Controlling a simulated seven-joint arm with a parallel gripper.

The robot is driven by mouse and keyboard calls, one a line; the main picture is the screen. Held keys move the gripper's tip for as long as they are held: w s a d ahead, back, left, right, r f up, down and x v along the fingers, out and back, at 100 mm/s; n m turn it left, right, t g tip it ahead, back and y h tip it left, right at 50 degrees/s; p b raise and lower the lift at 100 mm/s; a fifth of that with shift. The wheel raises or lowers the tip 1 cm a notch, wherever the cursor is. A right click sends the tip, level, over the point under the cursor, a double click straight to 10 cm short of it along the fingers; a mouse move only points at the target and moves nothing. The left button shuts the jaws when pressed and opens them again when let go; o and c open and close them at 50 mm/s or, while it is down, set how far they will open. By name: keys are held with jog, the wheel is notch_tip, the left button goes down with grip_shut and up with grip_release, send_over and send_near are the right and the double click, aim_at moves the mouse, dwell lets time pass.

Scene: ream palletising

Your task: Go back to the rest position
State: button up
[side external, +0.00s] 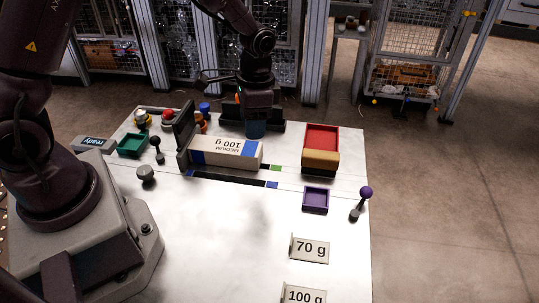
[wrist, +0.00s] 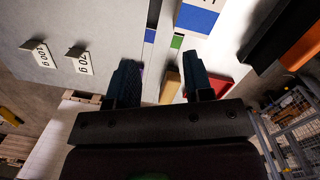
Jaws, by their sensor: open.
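My gripper (side external: 256,132) is open and empty behind the ream, close to its far right side in the side external view. In the wrist view its two dark fingers (wrist: 160,80) stand apart with nothing held between them. A white ream marked MEDIUM 100 g (side external: 232,153) with blue end bands lies on the table against a dark upright plate (side external: 185,128). Part of the ream, with a blue band, shows at the top of the wrist view (wrist: 198,18). I cannot tell the exact gap between gripper and ream.
A red tray (side external: 321,137) with a tan block (side external: 320,162) at its front stands right. A purple tray (side external: 315,200) and a purple-knobbed lever (side external: 361,202) are nearer. Signs read 70 g (side external: 309,249) and 100 g (side external: 303,294). A green tray (side external: 132,145) is left. The table's (side external: 235,235) front middle is clear.

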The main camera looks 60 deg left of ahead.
jog(key=s+r+n+t, duration=0.2)
jog(key=s+r+t, duration=0.1)
jog(key=s+r, duration=0.5)
jog(key=s+r+n+t, duration=0.2)
jog(key=s+r, duration=0.6)
jog(key=r, duration=0.5)
jog(key=shift+s+d+t, duration=0.4)
jog(key=shift+t, duration=0.5)
jog(key=shift+c, duration=0.5)
